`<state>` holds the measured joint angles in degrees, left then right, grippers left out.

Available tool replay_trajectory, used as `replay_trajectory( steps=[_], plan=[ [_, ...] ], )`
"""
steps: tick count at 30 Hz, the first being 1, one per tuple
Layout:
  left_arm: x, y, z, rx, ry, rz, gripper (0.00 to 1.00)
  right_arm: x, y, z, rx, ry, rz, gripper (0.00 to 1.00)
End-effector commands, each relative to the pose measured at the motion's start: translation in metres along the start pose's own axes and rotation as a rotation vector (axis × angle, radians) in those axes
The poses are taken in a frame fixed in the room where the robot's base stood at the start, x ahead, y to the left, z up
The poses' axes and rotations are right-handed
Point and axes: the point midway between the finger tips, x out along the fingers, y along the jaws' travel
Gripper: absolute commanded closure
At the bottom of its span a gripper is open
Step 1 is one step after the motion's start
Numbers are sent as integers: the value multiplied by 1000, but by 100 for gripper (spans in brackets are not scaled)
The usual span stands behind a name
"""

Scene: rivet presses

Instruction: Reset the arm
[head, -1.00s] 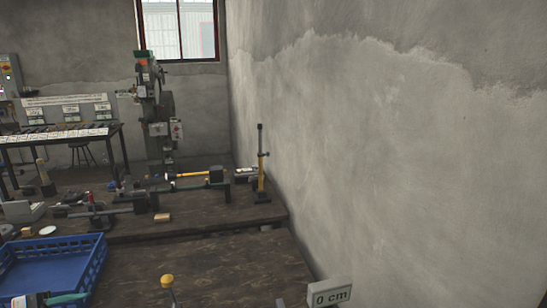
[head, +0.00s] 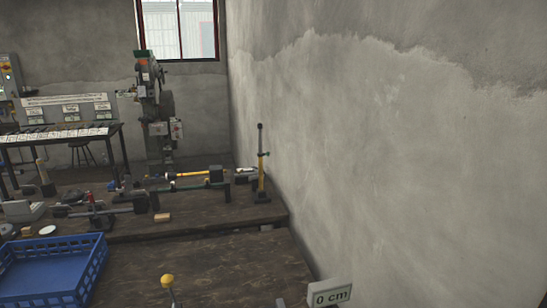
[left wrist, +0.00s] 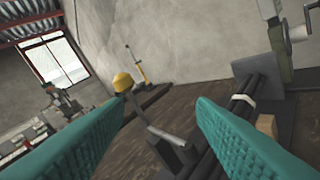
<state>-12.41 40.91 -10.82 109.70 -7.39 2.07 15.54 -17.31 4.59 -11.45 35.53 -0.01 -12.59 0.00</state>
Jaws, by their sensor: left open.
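My left gripper (left wrist: 158,105) shows in the left wrist view with two teal ribbed fingers spread wide apart and nothing between their tips. A lever with a yellow knob (left wrist: 122,82) stands beyond the fingers, its knob near the left fingertip in the picture. I cannot tell how far apart they are in depth. The yellow knob also shows at the bottom of the head view (head: 167,280). Neither of my grippers shows in the head view now.
A blue crate (head: 92,272) is at the lower left, and a "0 cm" sign (head: 330,296) at the bottom. A grey wall (head: 400,170) closes the right side. In the left wrist view, dark rods (left wrist: 262,85) and a wooden block (left wrist: 267,124) lie at right.

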Motion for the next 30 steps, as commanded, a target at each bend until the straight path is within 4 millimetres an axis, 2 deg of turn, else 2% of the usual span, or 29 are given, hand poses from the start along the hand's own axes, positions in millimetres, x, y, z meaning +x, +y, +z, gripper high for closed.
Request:
replay_trajectory(
  steps=[1,5,9,15,28,29,30],
  plan=[
    [-4,-14,-5,-47,76,29,49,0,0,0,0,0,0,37],
    [-23,-43,-24,-149,311,83,49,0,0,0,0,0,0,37],
    [-58,-79,-38,-261,575,96,49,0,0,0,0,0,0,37],
    [-113,-124,-42,-384,881,51,49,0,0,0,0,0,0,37],
    [-196,-179,-20,-538,1246,-88,49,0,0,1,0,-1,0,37],
    [-200,-182,-20,-545,1264,-98,49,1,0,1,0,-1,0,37],
    [-195,-188,-36,-538,1267,-98,49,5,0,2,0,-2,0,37]
  ],
)
